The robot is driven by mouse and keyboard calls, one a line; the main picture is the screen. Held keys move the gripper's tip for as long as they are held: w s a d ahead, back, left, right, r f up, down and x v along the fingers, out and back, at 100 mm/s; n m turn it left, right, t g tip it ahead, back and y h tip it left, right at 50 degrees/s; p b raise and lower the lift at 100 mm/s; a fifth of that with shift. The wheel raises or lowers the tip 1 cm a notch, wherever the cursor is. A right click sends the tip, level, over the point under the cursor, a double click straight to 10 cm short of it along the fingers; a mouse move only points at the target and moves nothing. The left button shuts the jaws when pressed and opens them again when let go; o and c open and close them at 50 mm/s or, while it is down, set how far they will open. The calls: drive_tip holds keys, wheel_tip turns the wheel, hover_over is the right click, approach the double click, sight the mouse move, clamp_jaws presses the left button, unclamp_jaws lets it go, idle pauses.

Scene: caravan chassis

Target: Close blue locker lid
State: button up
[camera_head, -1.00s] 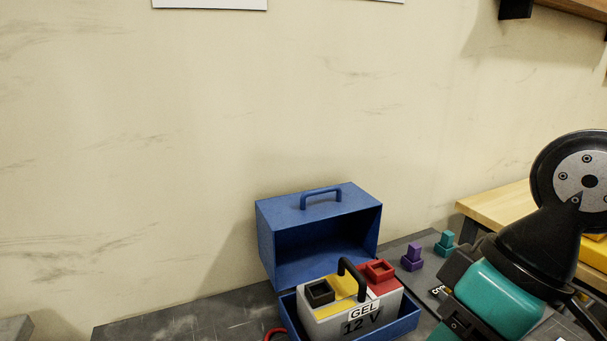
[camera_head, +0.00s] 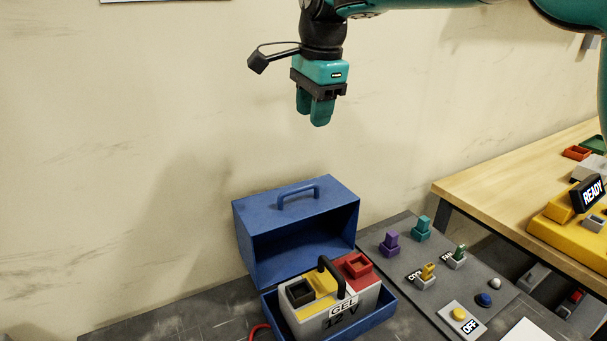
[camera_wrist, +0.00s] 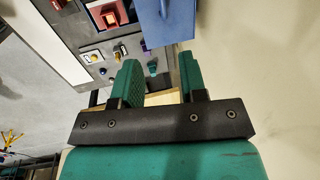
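The blue locker lid (camera_head: 262,210) stands raised behind its base, hollow side facing front, with a blue handle (camera_head: 299,194) on its upper face. The blue locker base (camera_head: 372,323) holds a grey battery (camera_head: 345,312) marked GEL 12 V, with a black carrying handle. My gripper (camera_head: 312,118) hangs above the lid, pointing down, empty and clear of it. In the wrist view, my gripper (camera_wrist: 158,64) shows its two green fingers apart, with part of the blue lid (camera_wrist: 168,22) beyond them.
Right of the locker is a grey panel (camera_head: 480,290) with purple, teal, yellow and green switches and round buttons. A wooden bench (camera_head: 500,180) with a yellow device (camera_head: 570,222) stands farther right. The pale wall (camera_head: 120,150) is close behind the locker.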

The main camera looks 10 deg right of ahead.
sight(304, 187)
drive_tip(key=w+f, duration=0.1)
drive_tip(key=f, duration=0.4)
drive_tip(key=w+a+f+p, duration=0.1)
drive_tip(key=f, duration=0.5)
drive_tip(key=w+f+p, duration=0.1)
drive_tip(key=f, duration=0.5)
drive_tip(key=shift+w+a, duration=0.1)
drive_tip(key=shift+a, duration=0.05)
clamp_jaws()
